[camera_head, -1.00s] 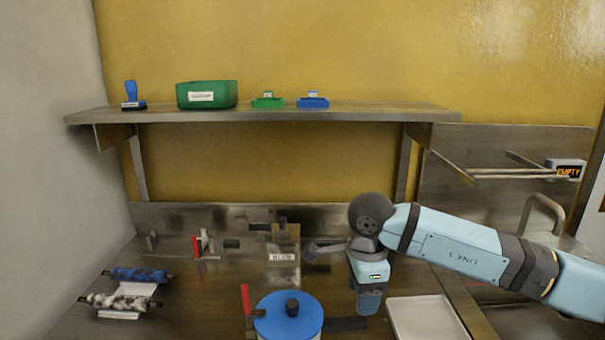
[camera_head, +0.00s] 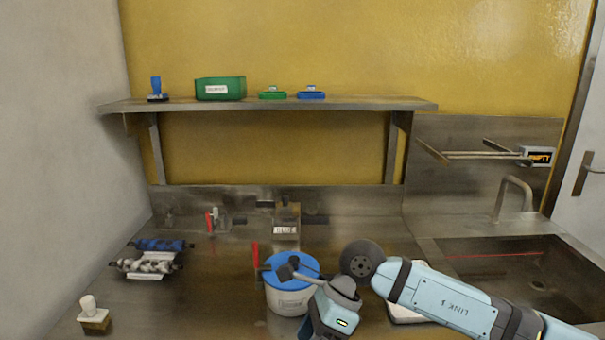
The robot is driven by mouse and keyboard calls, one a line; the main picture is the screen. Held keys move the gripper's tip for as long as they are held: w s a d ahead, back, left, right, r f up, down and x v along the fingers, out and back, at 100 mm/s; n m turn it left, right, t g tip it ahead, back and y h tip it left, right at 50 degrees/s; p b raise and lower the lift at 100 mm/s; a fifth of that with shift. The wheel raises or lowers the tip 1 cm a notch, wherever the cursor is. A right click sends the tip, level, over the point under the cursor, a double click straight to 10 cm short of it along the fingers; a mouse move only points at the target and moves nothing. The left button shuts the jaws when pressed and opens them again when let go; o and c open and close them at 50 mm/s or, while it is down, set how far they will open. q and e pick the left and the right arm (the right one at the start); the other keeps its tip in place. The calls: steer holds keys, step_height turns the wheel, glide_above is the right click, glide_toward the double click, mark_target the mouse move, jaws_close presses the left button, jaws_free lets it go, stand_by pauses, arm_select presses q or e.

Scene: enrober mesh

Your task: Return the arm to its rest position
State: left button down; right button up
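My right arm (camera_head: 445,300) comes in from the right, low in the picture. Its hand (camera_head: 335,312) is near the bottom edge, in front of a white tub (camera_head: 284,301) with a blue lid (camera_head: 278,266). Dark parts at the hand overlap the lid in the picture; I cannot tell whether they touch it. The fingertips cannot be made out, nor whether anything is held. My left gripper is not in view.
A red-handled tool (camera_head: 255,254) stands beside the tub. A pale tray (camera_head: 408,311) lies partly behind my arm. Two rollers (camera_head: 148,265) and a small stamp-like block (camera_head: 95,320) lie left. A shelf (camera_head: 300,106) spans the back; a sink (camera_head: 540,275) is right.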

steer(key=s+a+r+m+y, duration=0.4)
steer(key=s+a+m+y, duration=0.3)
steer(key=m+y, duration=0.5)
steer(key=w+d+f+m+t+h, duration=0.1)
steer(key=d+f+m+t+h, duration=0.3)
steer(key=d+f+m+t, duration=0.8)
steer(key=w+d+f+m+t+h, duration=0.1)
steer(key=d+m+t+h, duration=0.3)
steer(key=m+t, duration=0.95)
steer(key=s+d+f+m+g+h, duration=0.3)
steer(key=s+d+f+m+g, duration=0.1)
steer(key=s+f+m+g, duration=0.3)
steer(key=s+d+f+m+g+h, duration=0.4)
steer(key=s+f+m+g, duration=0.15)
steer(key=f+m, duration=0.3)
arm_select(q)
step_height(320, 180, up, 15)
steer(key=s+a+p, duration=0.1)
steer(key=p, duration=1.8)
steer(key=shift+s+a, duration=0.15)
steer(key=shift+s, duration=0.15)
arm_select(e)
step_height(320, 180, up, 14)
steer(key=s+d+n+t, duration=0.1)
steer(key=shift+s+n+t, duration=0.15)
steer(key=shift+n+t, duration=0.15)
